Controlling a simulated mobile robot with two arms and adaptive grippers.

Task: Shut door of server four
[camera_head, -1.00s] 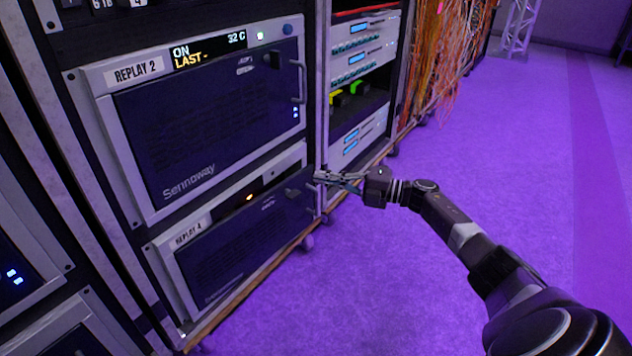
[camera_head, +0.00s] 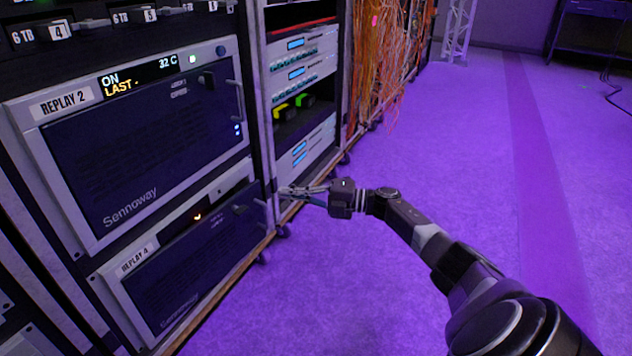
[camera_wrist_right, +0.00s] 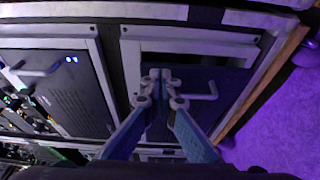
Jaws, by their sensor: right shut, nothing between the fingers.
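Server four is the lower unit, labelled REPLAY 4 (camera_head: 137,258), under the REPLAY 2 unit. Its dark door (camera_head: 190,262) appears slightly ajar, with its top covering part of the display strip, where an orange light shows. The door handle (camera_head: 262,213) is at the door's right end. My right gripper (camera_head: 283,190) is shut and empty, just right of and above the handle in the head view. In the right wrist view the closed fingertips (camera_wrist_right: 160,76) overlap the door (camera_wrist_right: 205,78), left of its handle (camera_wrist_right: 200,96); contact cannot be told. My left gripper is out of view.
The REPLAY 2 unit (camera_head: 150,150) is closed above. A neighbouring rack (camera_head: 305,75) with white units stands behind the gripper, with orange cables (camera_head: 375,65) beyond.

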